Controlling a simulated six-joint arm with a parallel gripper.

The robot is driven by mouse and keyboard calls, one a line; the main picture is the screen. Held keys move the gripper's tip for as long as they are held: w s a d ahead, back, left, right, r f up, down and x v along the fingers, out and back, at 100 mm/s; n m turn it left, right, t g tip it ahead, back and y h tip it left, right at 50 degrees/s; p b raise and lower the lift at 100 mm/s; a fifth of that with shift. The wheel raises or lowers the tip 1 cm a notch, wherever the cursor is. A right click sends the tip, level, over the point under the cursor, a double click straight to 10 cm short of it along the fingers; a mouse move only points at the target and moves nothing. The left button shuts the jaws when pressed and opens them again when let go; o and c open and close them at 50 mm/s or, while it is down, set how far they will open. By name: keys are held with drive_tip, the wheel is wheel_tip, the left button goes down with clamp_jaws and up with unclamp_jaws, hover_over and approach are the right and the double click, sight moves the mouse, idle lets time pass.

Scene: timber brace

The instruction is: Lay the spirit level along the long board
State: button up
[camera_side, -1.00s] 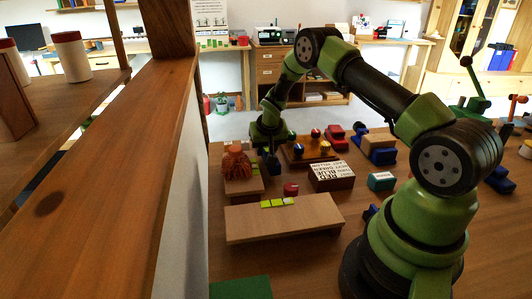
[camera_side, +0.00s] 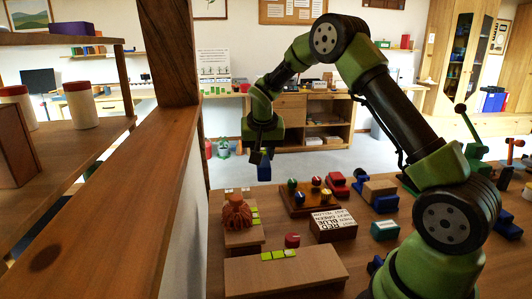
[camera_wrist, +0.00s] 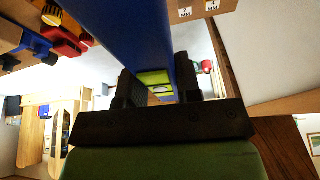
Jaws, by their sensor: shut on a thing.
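My gripper (camera_side: 262,152) is raised above the far part of the bench in the side view. It is shut on the blue spirit level (camera_side: 264,171), which hangs below it, clear of the bench. In the wrist view, the level (camera_wrist: 128,28) runs up from between the fingers (camera_wrist: 158,82), and a yellow-green vial shows there. A wide pale board (camera_side: 288,272) lies at the front of the bench with yellow-green marks on it. A second board (camera_side: 243,238) lies behind it, partly covered by an orange ribbed object (camera_side: 237,212). I cannot tell which is the long board.
A lettered box (camera_side: 333,226), a red round piece (camera_side: 292,240) and a teal block (camera_side: 384,231) stand near the boards. A wooden tray (camera_side: 300,208) with coloured knobs, a red piece (camera_side: 337,186) and blue-ended wood blocks (camera_side: 378,190) lie behind. A wooden post and wall border the left.

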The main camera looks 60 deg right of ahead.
drive_tip(key=s+a+m+g+h, duration=0.1)
drive_tip(key=s+a+m, duration=0.2)
drive_tip(key=a+m, duration=0.15)
drive_tip(key=s+a+m+g, duration=0.2)
drive_tip(key=s+a+m, duration=0.1)
drive_tip(key=a, duration=0.3)
drive_tip(key=m+g+y, duration=0.1)
drive_tip(key=m+g, duration=0.2)
drive_tip(key=m, duration=0.7)
hover_over(291, 272)
drive_tip(key=a, duration=0.1)
drive_tip(key=shift+n, duration=0.35)
drive_tip(key=shift+w+f, duration=0.2)
drive_tip(key=shift+f, duration=1.65)
drive_tip(key=shift+w+f, duration=0.15)
drive_tip(key=shift+f, duration=1.7)
drive_tip(key=shift+w+f, duration=0.2)
drive_tip(key=shift+f, duration=1.65)
drive_tip(key=o, duration=1)
drive_tip(key=shift+o, duration=0.2)
